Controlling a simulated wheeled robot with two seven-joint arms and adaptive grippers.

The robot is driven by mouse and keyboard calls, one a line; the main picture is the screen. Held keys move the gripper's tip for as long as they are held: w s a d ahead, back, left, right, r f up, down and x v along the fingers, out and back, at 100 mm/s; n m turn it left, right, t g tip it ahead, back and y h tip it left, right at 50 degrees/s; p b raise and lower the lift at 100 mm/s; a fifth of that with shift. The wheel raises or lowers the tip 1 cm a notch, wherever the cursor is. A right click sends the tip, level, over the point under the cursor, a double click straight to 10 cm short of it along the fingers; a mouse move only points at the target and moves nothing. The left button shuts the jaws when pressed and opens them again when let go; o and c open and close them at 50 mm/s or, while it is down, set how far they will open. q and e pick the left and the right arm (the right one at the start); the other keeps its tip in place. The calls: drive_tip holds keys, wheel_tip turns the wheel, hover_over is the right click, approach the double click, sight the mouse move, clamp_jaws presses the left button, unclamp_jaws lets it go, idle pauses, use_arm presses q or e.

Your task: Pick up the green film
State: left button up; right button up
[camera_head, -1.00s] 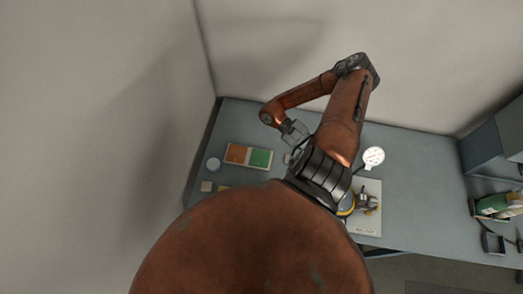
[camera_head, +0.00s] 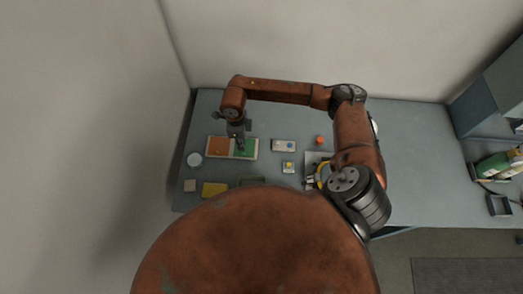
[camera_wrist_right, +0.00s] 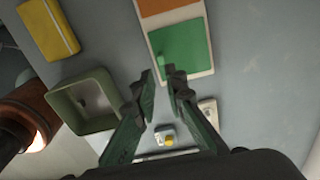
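The green film (camera_head: 248,150) is a flat green square on the right half of a pale board (camera_head: 231,158). An orange square (camera_head: 218,146) fills the left half. My right gripper (camera_head: 239,145) reaches down over the board by the green film's left side. In the right wrist view the green film (camera_wrist_right: 180,48) lies just beyond the fingertips, and a small raised green tab shows at its near edge. The right gripper's fingers (camera_wrist_right: 160,76) are apart, with nothing seen between them. Whether the tips touch the film cannot be told. My left gripper is out of view.
A round white dish (camera_head: 194,159) and a yellow block (camera_head: 214,189) lie left and in front of the board. A green open box (camera_wrist_right: 85,102) stands near the gripper. A small white device (camera_head: 284,146) and a red item (camera_head: 320,140) lie to the right.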

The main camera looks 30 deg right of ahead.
sight(243, 153)
drive_tip(key=shift+w+a+f+p, duration=0.15)
drive_tip(key=shift+f+p, duration=0.45)
drive_tip(key=shift+f, duration=1.1)
wheel_tip(243, 153, down, 4)
drive_tip(key=shift+r+p, duration=0.2)
drive_tip(key=shift+p, duration=0.3)
drive_tip(key=shift+d+f, duration=0.2)
drive_tip(key=shift+f, duration=0.15)
clamp_jaws()
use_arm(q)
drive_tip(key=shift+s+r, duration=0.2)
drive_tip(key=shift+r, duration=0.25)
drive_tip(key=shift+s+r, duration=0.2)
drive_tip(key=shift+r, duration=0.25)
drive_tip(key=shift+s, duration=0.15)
